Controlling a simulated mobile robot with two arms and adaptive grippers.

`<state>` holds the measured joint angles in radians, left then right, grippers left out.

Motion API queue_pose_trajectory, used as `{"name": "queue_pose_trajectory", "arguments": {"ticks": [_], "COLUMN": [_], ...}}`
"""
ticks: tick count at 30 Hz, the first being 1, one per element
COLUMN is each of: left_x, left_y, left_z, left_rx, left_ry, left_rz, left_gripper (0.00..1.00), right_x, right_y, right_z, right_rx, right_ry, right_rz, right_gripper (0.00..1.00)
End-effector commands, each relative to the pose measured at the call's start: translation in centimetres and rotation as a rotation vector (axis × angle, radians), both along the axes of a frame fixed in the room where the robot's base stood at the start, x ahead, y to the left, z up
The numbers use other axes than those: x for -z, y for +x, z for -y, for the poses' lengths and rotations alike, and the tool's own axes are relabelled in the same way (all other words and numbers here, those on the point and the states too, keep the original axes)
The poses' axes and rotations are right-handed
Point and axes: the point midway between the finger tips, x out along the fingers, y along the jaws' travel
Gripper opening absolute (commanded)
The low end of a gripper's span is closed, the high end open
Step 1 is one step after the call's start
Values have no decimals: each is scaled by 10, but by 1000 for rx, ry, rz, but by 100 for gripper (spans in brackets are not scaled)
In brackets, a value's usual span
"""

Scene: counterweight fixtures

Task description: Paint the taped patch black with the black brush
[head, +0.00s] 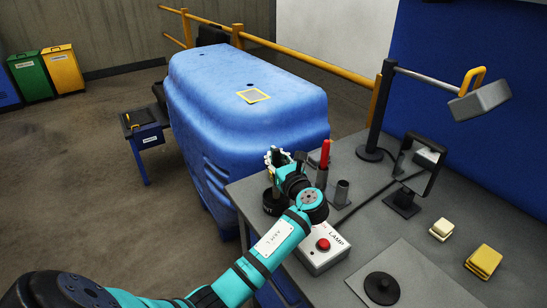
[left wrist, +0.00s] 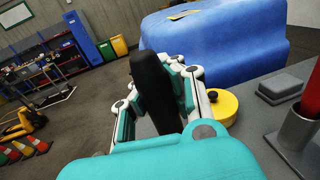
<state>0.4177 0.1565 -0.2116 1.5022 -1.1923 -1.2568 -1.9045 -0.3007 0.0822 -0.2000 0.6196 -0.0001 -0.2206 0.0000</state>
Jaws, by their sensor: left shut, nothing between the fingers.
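The taped patch (head: 259,98) is a grey square edged in yellow tape on top of the blue body (head: 240,108). Its surface shows no black paint. My left gripper (head: 277,157) is shut at the bench's back left edge, in front of the blue body and apart from the patch. A dark upright shape stands at its fingers. In the left wrist view a thick black shape (left wrist: 155,88) rises by the fingers; I cannot tell whether it is the black brush. A black pot (head: 272,204) stands below the gripper. My right gripper is out of view.
A red brush (head: 325,153) stands in a grey holder (head: 321,179), beside an empty holder (head: 341,194). A lamp box with a red button (head: 323,244), a lamp stand (head: 376,115), and yellow sponges (head: 484,260) are on the bench. A yellow round thing (left wrist: 224,107) shows in the wrist view.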

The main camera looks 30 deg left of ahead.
Motion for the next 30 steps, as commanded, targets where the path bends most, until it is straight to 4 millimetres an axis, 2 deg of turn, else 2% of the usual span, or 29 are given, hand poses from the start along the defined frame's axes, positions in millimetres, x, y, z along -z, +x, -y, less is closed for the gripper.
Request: {"name": "queue_pose_trajectory", "arguments": {"ticks": [30], "left_x": [9], "left_y": [0], "left_z": [0], "left_rx": [0], "left_ry": [1], "left_rz": [-1], "left_gripper": [0], "right_x": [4], "right_y": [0], "right_z": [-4], "right_rx": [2], "right_ry": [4], "right_rz": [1], "right_gripper": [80]}}
